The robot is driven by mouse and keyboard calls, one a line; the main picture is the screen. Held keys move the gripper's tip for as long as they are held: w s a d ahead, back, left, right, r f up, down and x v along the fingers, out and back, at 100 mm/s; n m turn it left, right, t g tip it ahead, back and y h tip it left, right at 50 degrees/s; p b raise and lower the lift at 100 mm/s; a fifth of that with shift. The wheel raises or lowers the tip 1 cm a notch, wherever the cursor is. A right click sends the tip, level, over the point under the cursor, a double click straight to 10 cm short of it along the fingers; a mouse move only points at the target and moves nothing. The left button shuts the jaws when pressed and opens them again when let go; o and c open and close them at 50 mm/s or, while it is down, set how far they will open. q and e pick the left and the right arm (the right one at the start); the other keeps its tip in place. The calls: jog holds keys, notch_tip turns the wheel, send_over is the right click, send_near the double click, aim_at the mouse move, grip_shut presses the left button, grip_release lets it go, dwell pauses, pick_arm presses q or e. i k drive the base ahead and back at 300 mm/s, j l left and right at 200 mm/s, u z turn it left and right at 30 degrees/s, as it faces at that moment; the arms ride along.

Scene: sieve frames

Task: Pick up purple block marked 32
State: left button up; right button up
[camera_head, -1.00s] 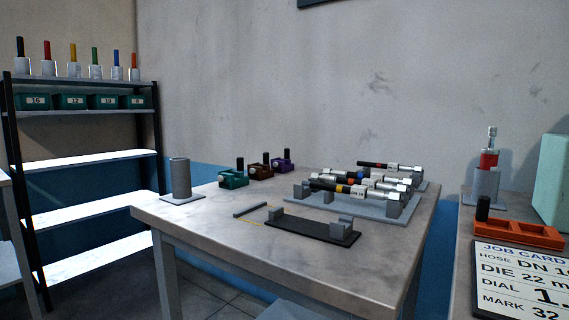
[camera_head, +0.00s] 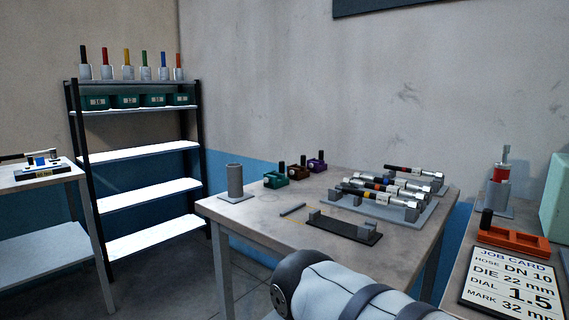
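The purple block (camera_head: 316,165) stands at the back of the middle table, the rightmost in a row of three small blocks with black posts. Its marking is too small to read. A brown block (camera_head: 299,173) and a green block (camera_head: 275,180) stand to its left. A grey and white arm link of mine crosses the bottom of the view, in front of the table. Neither of my grippers is in view.
The middle table (camera_head: 237,209) bears a grey cylinder (camera_head: 235,182), a dark fixture plate (camera_head: 344,231) and a rack of hose assemblies (camera_head: 421,211). A shelf (camera_head: 150,154) stands left. A job card (camera_head: 511,283) and an orange tray (camera_head: 514,242) lie on the right.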

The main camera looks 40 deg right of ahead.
aim_at(319, 166)
jog(key=i+j+u, duration=0.1)
jog(key=i, duration=1.05)
jog(key=i+j+u, duration=0.1)
jog(key=i, duration=1)
jog(key=i+l+z, duration=0.25)
jog(key=i+z, duration=0.5)
jog(key=i, duration=0.2)
jog(key=i+z, duration=0.4)
jog(key=i+j+z, duration=0.35)
jog(key=i, duration=0.25)
jog(key=i+z, duration=0.35)
jog(key=z, duration=0.15)
jog(key=i+j+z, duration=0.1)
jog(key=i+z, duration=0.2)
jog(key=z, duration=0.2)
jog(key=i+j+z, duration=0.25)
jog(key=z, duration=0.25)
jog(key=i+j+z, duration=0.3)
jog(key=z, duration=0.2)
jog(key=j, duration=0.1)
